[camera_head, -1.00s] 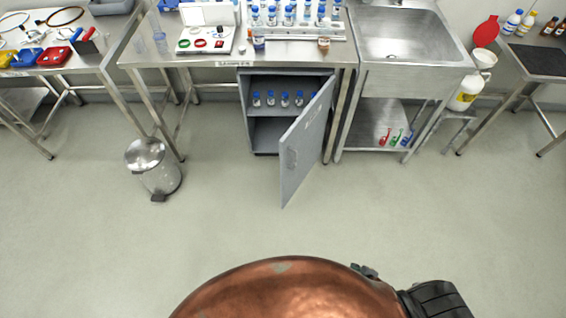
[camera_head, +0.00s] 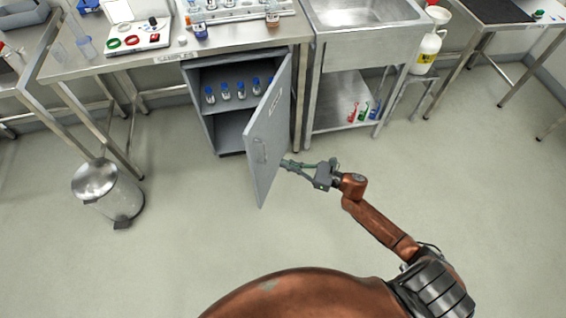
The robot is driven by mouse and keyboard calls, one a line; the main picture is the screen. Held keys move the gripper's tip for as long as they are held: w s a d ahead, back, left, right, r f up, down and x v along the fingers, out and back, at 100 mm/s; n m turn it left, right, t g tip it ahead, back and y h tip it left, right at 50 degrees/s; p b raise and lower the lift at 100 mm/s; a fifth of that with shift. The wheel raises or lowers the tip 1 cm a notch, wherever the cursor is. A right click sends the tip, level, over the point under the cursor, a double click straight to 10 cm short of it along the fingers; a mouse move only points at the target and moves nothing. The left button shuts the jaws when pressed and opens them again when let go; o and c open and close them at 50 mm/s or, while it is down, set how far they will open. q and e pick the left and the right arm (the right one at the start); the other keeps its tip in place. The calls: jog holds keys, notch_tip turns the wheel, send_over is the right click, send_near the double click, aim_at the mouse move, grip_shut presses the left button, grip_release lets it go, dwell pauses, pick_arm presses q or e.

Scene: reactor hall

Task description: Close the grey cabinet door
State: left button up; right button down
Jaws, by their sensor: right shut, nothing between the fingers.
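The grey cabinet (camera_head: 210,128) stands under the steel samples table, with several blue-capped bottles on its inner shelf. Its grey door (camera_head: 265,150) is hinged on the right and stands wide open, swung out toward me. The door's handle shows on its left-hand face. My right gripper (camera_head: 285,163) is shut and empty, at the right-hand face of the door near its outer edge. Its tips are at or very near the door; I cannot tell whether they touch. My left gripper is not in view.
A steel pedal bin (camera_head: 108,192) stands on the floor at left. A sink unit (camera_head: 362,85) with a lower shelf of coloured items (camera_head: 364,111) stands right of the cabinet. A white jug (camera_head: 428,48) is beyond it. The floor before the door is clear.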

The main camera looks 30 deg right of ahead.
jog(key=b, duration=0.1)
send_near(251, 154)
jog(key=x, duration=0.5)
jog(key=shift+w+a+r, duration=0.1)
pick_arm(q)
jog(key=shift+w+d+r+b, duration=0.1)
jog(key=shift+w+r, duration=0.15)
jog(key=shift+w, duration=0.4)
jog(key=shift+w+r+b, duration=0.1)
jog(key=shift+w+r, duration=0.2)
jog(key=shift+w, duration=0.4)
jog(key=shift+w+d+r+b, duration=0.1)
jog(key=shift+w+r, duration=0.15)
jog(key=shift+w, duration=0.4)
pick_arm(e)
jog(key=shift+x, duration=0.8)
